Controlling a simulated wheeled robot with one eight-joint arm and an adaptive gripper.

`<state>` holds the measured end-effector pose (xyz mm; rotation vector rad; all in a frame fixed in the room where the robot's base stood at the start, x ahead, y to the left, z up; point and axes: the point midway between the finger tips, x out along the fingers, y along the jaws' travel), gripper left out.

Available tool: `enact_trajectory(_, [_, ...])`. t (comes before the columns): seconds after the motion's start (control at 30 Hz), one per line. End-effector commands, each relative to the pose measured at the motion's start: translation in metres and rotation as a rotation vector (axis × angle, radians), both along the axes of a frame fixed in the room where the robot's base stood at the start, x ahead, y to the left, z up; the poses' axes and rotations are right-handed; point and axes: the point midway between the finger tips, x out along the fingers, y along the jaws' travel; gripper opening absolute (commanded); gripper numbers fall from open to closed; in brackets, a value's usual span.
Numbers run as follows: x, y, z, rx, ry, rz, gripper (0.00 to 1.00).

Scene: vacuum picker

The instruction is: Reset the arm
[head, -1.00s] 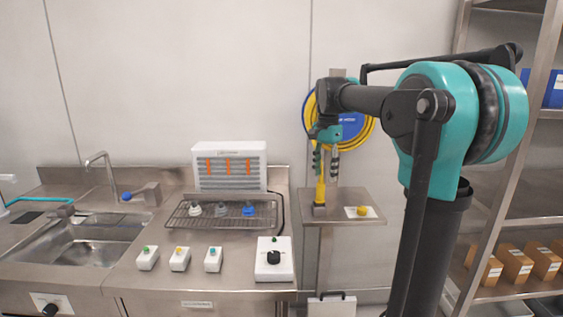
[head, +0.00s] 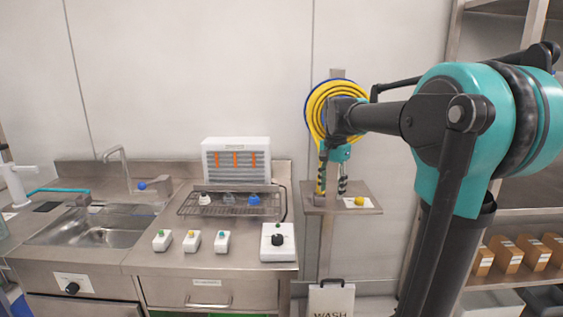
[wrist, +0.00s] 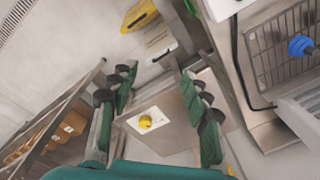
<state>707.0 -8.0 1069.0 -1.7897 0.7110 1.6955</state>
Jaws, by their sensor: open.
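My gripper (head: 332,190) hangs fingers-down in front of the wall at the small steel side table (head: 372,206). In the wrist view my gripper (wrist: 160,120) has its two green fingers well apart, with nothing held between them. A white plate with a yellow button (wrist: 146,121) shows between the fingers there; the button is on the right of the side table in the head view (head: 360,202). A yellow upright piece (head: 320,189) shows at the left finger in the head view, partly hidden by it.
A yellow hose coil (head: 322,103) hangs on the wall behind my gripper. To the left are a wire rack (head: 185,209) with small coloured fittings, a white vented box (head: 236,146), a dial box (head: 278,256) and a sink (head: 90,235). Shelving with boxes (head: 508,257) stands at right.

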Motion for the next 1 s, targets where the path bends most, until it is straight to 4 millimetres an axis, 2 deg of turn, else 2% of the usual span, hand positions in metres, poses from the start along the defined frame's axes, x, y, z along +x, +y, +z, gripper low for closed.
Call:
enact_trajectory(0.17, [-0.024, -0.006, -0.037, -0.007, -0.046, 0.11, 0.48])
enact_trajectory(0.33, [-0.061, -0.014, -0.086, -0.025, -0.107, 0.264, 0.48])
enact_trajectory(0.5, [-0.127, -0.024, -0.159, -0.073, -0.197, 0.49, 0.48])
enact_trajectory(0.6, [-0.165, -0.028, -0.196, -0.11, -0.244, 0.613, 0.48])
enact_trajectory(0.7, [-0.194, -0.031, -0.221, -0.141, -0.275, 0.702, 0.48])
enact_trajectory(0.83, [-0.214, -0.032, -0.237, -0.165, -0.297, 0.767, 0.48])
enact_trajectory(1.0, [-0.217, -0.032, -0.239, -0.169, -0.3, 0.776, 0.48])
